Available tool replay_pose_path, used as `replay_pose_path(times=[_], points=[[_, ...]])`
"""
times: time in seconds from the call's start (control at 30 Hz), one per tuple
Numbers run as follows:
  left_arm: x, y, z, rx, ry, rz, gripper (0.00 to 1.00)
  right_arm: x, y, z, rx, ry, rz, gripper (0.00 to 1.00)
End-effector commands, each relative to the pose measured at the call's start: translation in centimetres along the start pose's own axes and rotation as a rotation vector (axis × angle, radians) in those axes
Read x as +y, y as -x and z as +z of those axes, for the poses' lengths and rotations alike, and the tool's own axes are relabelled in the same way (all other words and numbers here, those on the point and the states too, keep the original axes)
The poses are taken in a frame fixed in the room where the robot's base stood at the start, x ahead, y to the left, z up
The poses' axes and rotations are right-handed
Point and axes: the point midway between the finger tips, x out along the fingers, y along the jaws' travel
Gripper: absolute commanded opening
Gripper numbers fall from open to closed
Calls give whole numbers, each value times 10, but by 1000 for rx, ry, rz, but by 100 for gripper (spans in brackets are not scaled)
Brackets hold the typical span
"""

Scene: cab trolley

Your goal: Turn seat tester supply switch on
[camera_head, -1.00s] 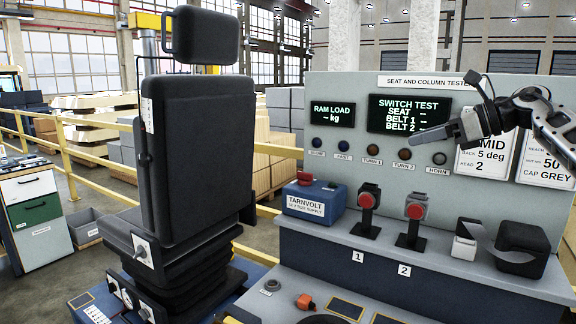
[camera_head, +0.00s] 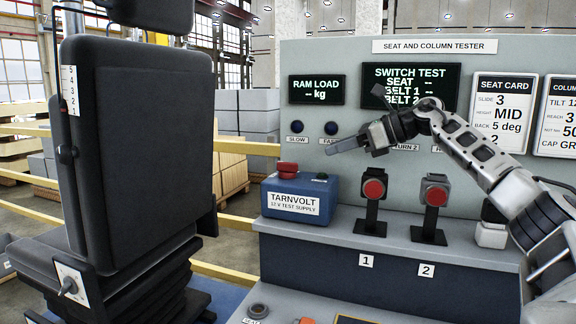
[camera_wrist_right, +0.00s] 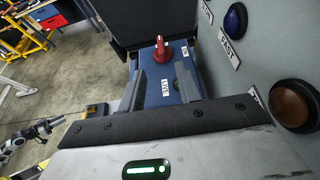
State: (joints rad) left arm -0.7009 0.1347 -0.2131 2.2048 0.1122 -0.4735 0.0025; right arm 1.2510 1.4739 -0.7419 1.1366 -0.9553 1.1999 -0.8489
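The blue supply box (camera_head: 290,218), labelled TARNVOLT 12 V TEST SUPPLY, stands on the bench's left end. Its red switch knob (camera_head: 287,166) is on top. In the right wrist view the red knob (camera_wrist_right: 160,50) stands beyond the fingertips, near small white labels; one appears to read LIVE (camera_wrist_right: 166,87). My right gripper (camera_head: 335,147) is above and right of the box, pointing left, apart from the knob. Its fingers (camera_wrist_right: 162,78) look spread and empty. What looks like my left gripper (camera_wrist_right: 42,130) shows small at the wrist view's left edge; its fingers are unclear.
The tester panel (camera_head: 400,60) rises behind the box, with SLOW (camera_head: 297,127) and FAST (camera_head: 331,128) buttons. Two red-buttoned stands (camera_head: 374,190) (camera_head: 435,197) are right of the box. A black seat (camera_head: 140,150) stands left of it.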

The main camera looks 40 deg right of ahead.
Motion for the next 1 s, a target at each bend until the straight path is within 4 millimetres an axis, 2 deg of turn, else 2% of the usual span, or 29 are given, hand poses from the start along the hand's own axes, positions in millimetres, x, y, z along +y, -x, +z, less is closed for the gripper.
replay_pose_path(times=[0.03,0.2,0.5,0.7,1.0], points=[[0,1,-1,-2,1,0,36,1,-13,1,0,0,5,34],[1,2,-3,-5,2,0,36,2,-51,2,0,0,5,34],[0,4,-4,-12,-2,-4,36,1,-107,1,0,0,2,34],[-1,2,-2,-17,-7,-8,36,0,-124,0,0,0,-1,34],[-1,1,-3,-13,-8,-8,36,0,-127,0,1,1,0,34]])
